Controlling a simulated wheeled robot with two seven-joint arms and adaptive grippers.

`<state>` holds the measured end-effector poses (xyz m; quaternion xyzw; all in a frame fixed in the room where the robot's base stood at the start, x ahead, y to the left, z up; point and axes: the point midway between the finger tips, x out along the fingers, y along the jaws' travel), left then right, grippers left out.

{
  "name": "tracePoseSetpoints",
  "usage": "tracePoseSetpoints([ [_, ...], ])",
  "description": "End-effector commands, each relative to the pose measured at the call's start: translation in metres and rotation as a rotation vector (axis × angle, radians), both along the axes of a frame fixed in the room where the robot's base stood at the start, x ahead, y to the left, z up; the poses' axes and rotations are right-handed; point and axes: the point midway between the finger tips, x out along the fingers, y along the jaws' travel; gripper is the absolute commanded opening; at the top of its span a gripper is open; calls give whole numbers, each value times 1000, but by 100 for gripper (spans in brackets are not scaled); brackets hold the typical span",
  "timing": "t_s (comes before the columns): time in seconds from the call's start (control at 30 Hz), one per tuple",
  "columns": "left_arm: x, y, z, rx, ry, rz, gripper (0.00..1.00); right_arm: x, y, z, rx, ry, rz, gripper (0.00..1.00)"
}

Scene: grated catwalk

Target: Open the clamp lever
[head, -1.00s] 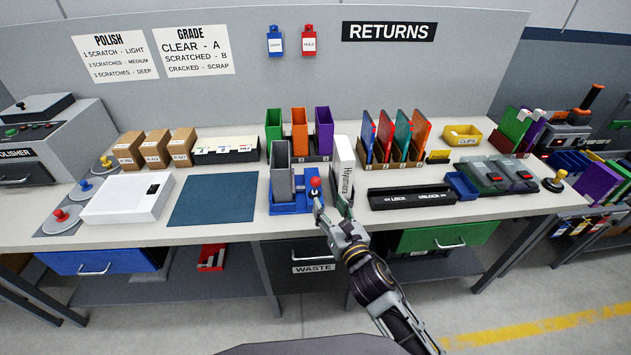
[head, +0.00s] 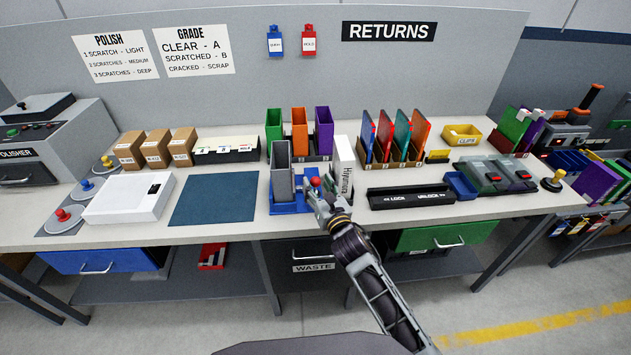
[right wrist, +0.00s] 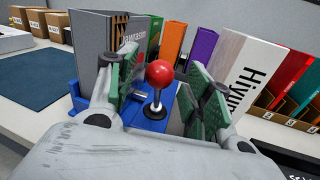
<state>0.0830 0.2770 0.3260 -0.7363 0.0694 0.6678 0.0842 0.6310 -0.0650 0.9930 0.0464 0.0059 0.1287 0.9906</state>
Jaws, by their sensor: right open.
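The clamp lever has a red ball knob (right wrist: 160,74) on a short metal stem, on a blue clamp base (right wrist: 88,98). The knob (head: 316,182) also shows in the head view, at the front right of the base. A grey case (right wrist: 92,44) stands upright in the clamp. My right gripper (right wrist: 158,92) is open, with its green-padded fingers on either side of the knob; the knob appears between them and I see no contact. In the head view the right gripper (head: 318,196) covers part of the base. My left gripper is not in view.
A white case (right wrist: 245,75) stands close to the right finger. Green, orange and purple holders (head: 299,132) are behind the clamp. A black lock/unlock strip (head: 411,196) lies to the right. A blue mat (head: 214,198) lies clear to the left.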

Motion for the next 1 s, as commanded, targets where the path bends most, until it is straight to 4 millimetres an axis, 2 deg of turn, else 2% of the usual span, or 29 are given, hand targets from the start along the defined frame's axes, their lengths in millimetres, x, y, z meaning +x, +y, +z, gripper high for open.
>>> tracePoseSetpoints([
  [0.3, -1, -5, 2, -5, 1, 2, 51, 21, 5, 0, 0, 0, 0, 51],
  [0.7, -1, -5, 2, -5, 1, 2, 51, 24, 6, 0, 0, 0, 0, 51],
  [1.0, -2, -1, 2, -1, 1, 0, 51, 24, 6, 0, 0, 1, 0, 13],
])
